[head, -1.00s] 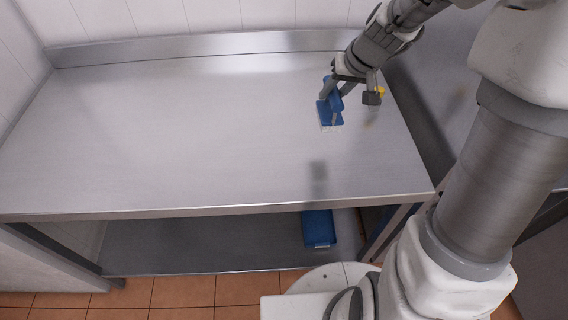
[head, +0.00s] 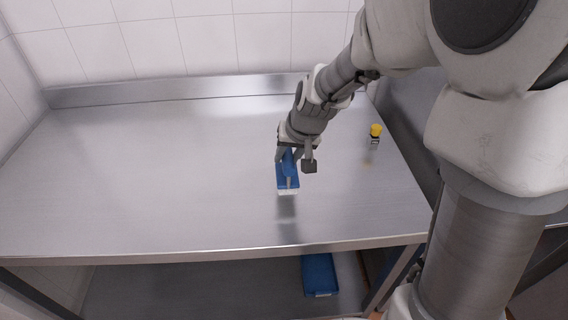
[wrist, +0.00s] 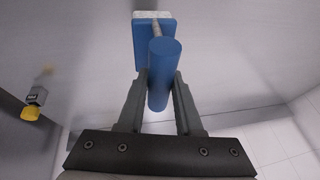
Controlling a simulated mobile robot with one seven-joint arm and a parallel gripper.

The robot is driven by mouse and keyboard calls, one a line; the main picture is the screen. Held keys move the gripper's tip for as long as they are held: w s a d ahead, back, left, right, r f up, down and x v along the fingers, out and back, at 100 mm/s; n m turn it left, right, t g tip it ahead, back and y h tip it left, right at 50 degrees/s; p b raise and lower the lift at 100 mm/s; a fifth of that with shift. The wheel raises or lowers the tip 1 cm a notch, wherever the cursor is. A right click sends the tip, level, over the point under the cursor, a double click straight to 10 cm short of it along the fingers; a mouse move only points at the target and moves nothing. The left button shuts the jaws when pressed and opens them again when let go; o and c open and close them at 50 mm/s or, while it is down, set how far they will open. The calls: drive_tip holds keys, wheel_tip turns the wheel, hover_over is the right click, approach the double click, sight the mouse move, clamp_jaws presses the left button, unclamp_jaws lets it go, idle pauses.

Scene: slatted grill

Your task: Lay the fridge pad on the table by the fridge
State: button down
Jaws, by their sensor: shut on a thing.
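The pad (head: 287,177) is a blue block with a pale underside and a blue round handle. My gripper (head: 289,156) is shut on its handle over the middle right of the steel table (head: 150,170). In the wrist view the handle (wrist: 163,75) sits between the two fingers of my gripper (wrist: 160,88), with the blue and white head (wrist: 152,38) beyond it. A darker patch shows on the steel just in front of the pad; I cannot tell whether the pad touches the table.
A small yellow-topped bottle (head: 375,132) stands at the table's right rear; it also shows in the wrist view (wrist: 33,103). A blue container (head: 319,275) lies on the lower shelf. A raised steel lip (head: 170,89) runs along the back. The left of the table is clear.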

drive_tip(key=shift+a+f, duration=0.2)
drive_tip(key=shift+a, duration=0.1)
drive_tip(key=shift+f, duration=2)
drive_tip(key=shift+f+b, duration=0.1)
drive_tip(key=shift+b, duration=0.3)
drive_tip(key=c, duration=0.6)
unclamp_jaws()
